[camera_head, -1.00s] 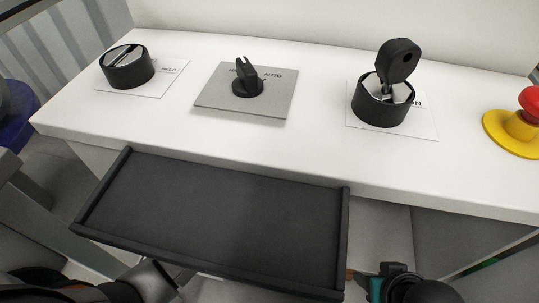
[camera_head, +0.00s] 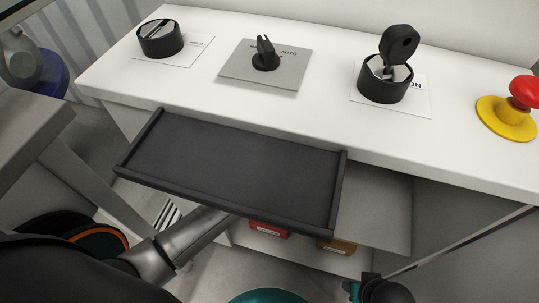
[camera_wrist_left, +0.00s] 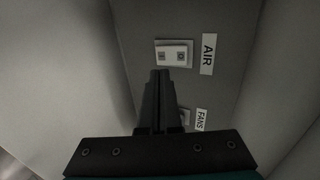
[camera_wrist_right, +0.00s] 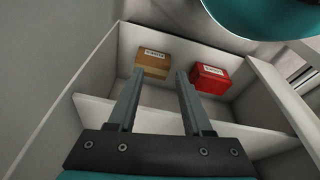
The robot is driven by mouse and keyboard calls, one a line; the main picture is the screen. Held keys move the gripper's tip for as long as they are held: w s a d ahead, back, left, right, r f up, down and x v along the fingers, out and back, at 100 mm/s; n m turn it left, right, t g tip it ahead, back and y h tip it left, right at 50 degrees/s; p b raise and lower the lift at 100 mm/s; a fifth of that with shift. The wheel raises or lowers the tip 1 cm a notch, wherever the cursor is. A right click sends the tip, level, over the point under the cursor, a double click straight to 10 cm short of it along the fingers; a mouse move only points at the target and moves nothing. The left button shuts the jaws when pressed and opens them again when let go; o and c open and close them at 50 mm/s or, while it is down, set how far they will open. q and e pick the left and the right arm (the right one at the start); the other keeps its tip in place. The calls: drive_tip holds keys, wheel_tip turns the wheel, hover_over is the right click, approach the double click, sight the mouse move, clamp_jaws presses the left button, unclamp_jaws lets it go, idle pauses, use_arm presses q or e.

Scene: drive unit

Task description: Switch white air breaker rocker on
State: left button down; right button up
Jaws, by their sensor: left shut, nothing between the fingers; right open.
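The white air breaker rocker (camera_wrist_left: 174,54) sits on a grey panel beside the AIR label (camera_wrist_left: 208,54) in the left wrist view. Two small marks show on its face. My left gripper (camera_wrist_left: 160,74) is shut and empty, its tips just below the rocker in the picture; I cannot tell whether they touch it. A second switch (camera_wrist_left: 185,117) by the FANS label (camera_wrist_left: 200,120) is partly hidden behind the fingers. In the head view my left arm reaches under the black tray, which hides that gripper. My right gripper (camera_wrist_right: 157,74) is open and empty.
The black tray (camera_head: 235,165) juts out below the white console top (camera_head: 320,100), which carries knobs, a key switch (camera_head: 387,80) and a red emergency button (camera_head: 524,90). A brown box (camera_wrist_right: 153,65) and a red box (camera_wrist_right: 210,79) stand in the shelf compartment before my right gripper.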

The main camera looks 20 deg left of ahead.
use_arm(q)
drive_tip(key=p+v, duration=0.2)
drive_tip(key=v, duration=0.5)
drive_tip(key=shift+s+p, duration=0.3)
drive_tip(key=shift+p, duration=0.1)
use_arm(e)
drive_tip(key=s+d+f, duration=0.1)
drive_tip(key=s+f, duration=0.2)
drive_tip(key=f, duration=0.3)
drive_tip(key=shift+d+g, duration=0.3)
drive_tip(key=shift+d, duration=0.1)
